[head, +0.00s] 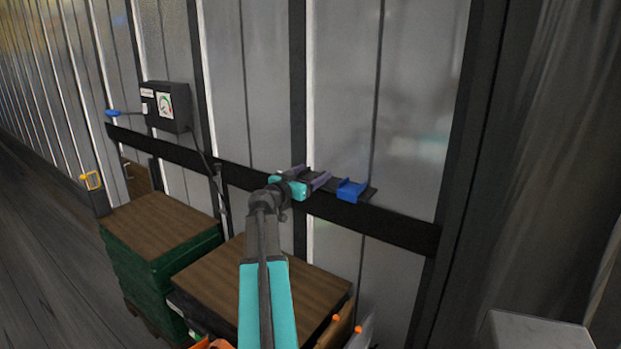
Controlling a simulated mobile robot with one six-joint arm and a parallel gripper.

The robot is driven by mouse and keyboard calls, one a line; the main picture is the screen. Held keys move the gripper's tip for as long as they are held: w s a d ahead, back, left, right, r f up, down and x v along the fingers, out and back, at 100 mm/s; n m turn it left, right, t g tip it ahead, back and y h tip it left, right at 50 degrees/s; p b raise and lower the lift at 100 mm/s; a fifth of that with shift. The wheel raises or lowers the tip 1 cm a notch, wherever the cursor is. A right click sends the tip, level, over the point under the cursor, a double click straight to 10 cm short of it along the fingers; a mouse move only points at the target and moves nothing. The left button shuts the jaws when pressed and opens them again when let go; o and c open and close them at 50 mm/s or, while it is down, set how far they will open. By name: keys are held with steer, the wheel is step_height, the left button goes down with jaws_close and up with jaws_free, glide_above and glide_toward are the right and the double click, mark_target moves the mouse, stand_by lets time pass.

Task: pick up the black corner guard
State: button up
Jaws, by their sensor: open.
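My gripper (310,178) is at the dark rail on the wall, with its teal wrist just behind it. Its two greyish fingers are apart. A dark piece, which looks like the black corner guard (307,177), shows between and just beyond the fingers. It is small and partly covered by my gripper, so I cannot tell whether the fingers touch it. A blue corner guard (350,190) sits on the small dark ledge right of my gripper.
The dark rail (400,230) runs along the grey panelled wall. A black box with a dial (167,106) hangs on the wall at left. Green stacked crates (150,262) and a brown-topped stack (225,288) stand below. A grey block (535,333) is at lower right.

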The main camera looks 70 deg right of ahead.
mark_target(311, 177)
stand_by(0.3)
steer(key=c, duration=1.2)
steer(key=shift+o, duration=0.2)
steer(key=shift+r, duration=0.15)
step_height(311, 177, up, 18)
steer(key=b, duration=0.4)
